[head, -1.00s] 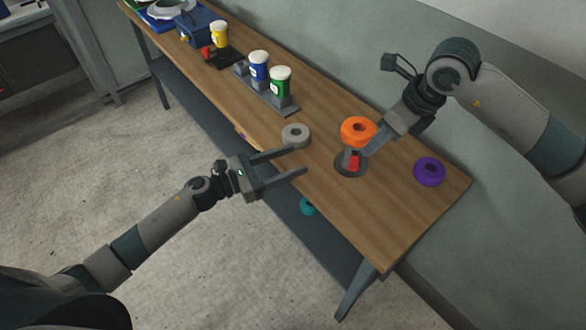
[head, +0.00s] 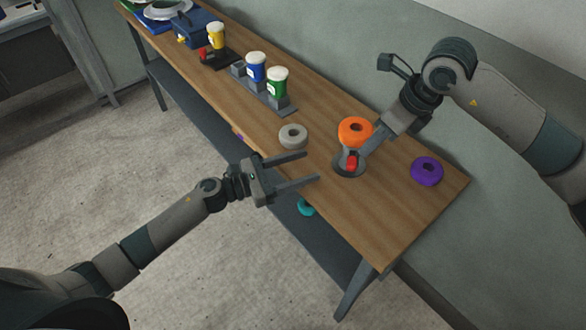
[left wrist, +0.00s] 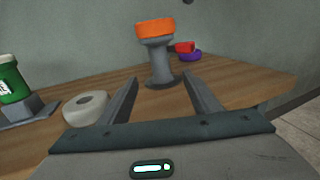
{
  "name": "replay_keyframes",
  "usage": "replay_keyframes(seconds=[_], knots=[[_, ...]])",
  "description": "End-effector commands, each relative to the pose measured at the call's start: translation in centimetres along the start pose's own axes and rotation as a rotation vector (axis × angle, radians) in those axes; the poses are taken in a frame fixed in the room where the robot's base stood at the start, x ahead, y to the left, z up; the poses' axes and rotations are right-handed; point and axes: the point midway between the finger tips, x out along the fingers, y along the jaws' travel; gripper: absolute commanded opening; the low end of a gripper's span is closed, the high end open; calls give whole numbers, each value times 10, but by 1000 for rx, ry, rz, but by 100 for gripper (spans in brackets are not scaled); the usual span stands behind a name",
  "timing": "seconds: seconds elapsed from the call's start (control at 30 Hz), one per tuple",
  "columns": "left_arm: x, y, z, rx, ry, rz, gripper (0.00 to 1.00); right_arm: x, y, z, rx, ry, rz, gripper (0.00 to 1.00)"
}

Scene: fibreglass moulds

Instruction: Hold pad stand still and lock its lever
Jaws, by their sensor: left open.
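The pad stand (head: 340,167) is a grey post on a round base near the table's right end. It stands upright in the left wrist view (left wrist: 158,62). An orange round pad (head: 344,131) sits on top. The red lever (head: 351,163) juts from the stand; in the left wrist view it is on the right (left wrist: 185,46). My left gripper (head: 312,165) is open and empty, pointing at the stand from the left, short of it. The post shows between its fingers in the wrist view. My right gripper (head: 370,143) appears beside the pad and lever; its finger opening and any contact are unclear.
A grey ring (head: 293,136) lies left of the stand, close to my left fingers. A purple ring (head: 427,171) lies to the right. Green (head: 277,81), blue (head: 256,67) and yellow (head: 216,36) cups stand farther along the table (head: 385,220). The front right tabletop is clear.

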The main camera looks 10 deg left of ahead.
Motion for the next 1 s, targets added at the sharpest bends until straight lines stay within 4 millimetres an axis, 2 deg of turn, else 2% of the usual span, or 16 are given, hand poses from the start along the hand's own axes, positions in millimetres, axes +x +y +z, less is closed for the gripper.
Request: replay_keyframes(seconds=[0.7, 1.0], knots=[[117, 0, 1, -1, -2, 0, 57, 0, 0, 0, 0, 0, 0, 31], [143, 0, 0, -1, -1, 0, 57, 0, 0, 0, 0, 0, 0, 31]])
